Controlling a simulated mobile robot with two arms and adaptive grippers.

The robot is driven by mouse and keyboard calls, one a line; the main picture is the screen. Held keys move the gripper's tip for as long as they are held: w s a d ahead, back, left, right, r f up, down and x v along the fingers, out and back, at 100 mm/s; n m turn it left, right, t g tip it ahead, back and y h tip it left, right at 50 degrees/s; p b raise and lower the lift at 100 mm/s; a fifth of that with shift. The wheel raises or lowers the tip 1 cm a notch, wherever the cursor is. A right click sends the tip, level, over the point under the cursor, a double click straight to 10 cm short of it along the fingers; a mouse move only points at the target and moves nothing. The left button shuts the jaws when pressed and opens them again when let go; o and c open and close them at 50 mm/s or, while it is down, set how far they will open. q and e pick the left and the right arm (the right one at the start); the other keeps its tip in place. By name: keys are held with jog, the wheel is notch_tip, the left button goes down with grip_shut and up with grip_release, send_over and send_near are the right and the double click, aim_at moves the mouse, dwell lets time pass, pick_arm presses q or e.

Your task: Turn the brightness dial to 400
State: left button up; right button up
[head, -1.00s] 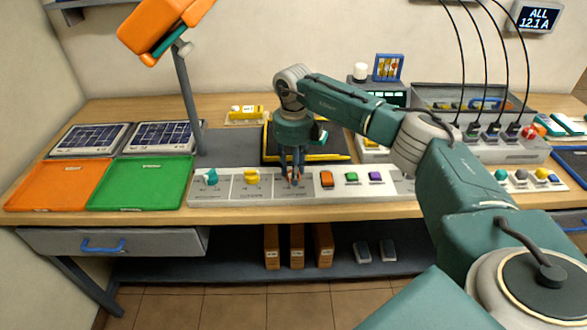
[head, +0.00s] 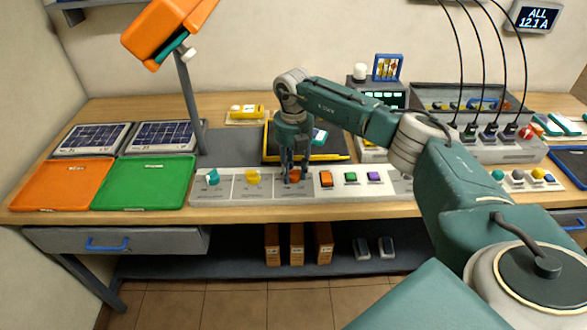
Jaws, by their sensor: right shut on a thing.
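A grey control panel (head: 229,190) runs along the front of the bench. It carries a teal dial (head: 212,177), a yellow dial (head: 252,177) and an orange-red dial (head: 294,176), left to right. My right gripper (head: 294,177) points straight down and is shut on the orange-red dial, with its fingers at either side partly covering it. The panel lettering is too small to read, so I cannot tell which dial is marked brightness or where its pointer stands. My left gripper is out of view.
Orange (head: 62,184) and green (head: 143,184) trays lie left of the panel. An orange lamp head (head: 165,30) hangs above on a grey post. Orange (head: 326,179), green (head: 350,178) and purple (head: 374,177) buttons sit close right of the gripper.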

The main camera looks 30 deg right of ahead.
jog(key=shift+r+m, duration=0.1)
jog(key=shift+m, duration=0.6)
jog(key=o, duration=1.2)
notch_tip(320, 180, up, 12)
jog(key=shift+f, duration=0.1)
